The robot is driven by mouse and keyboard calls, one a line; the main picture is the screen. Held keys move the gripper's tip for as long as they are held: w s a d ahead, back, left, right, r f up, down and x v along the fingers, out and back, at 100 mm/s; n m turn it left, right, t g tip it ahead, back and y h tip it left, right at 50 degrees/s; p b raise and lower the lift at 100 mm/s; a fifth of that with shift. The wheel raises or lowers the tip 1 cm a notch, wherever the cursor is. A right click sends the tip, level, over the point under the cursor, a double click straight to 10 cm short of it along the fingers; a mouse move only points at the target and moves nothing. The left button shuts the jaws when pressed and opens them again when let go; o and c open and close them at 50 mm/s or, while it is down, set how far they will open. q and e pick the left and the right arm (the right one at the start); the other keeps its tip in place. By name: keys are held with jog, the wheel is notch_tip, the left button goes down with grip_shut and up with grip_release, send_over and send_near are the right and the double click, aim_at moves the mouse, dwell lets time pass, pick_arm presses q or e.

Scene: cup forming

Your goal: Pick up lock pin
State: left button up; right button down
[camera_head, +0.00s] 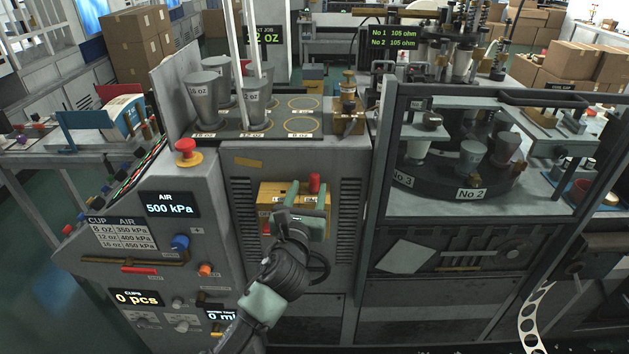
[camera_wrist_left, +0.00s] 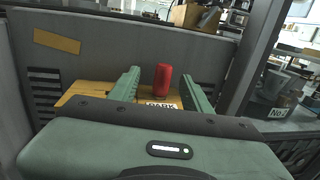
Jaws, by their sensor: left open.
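The lock pin is most likely the red upright cylinder (camera_head: 314,183) on a yellow-tan block (camera_head: 268,196) on the front of the machine. In the left wrist view the red pin (camera_wrist_left: 163,79) stands by a label reading "PARK" on the block (camera_wrist_left: 78,97). My left gripper (camera_head: 308,201) is open and empty in front of the block. In the left wrist view its green fingers (camera_wrist_left: 160,80) appear on either side of the pin, with the pin seemingly beyond them. Whether the fingertips reach it I cannot tell. My right gripper is not in view.
Cup-shaped metal forms (camera_head: 257,101) stand on the machine top above the block. A red emergency button (camera_head: 186,150) and a control panel are at left. A framed station with a round turntable (camera_head: 432,188) is at right. A dark handwheel (camera_head: 317,266) sits below the block.

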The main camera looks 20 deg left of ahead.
aim_at(313, 184)
pick_arm(q)
jog(key=w, duration=0.2)
jog(key=shift+w+f+p, duration=0.3)
jog(key=shift+w, duration=0.1)
jog(key=w, duration=0.3)
jog(key=shift+f, duration=0.2)
jog(key=shift+a, duration=0.1)
jog(key=shift+s, duration=0.1)
grip_shut()
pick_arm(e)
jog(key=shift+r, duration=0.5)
pick_arm(q)
jog(key=shift+r, duration=0.1)
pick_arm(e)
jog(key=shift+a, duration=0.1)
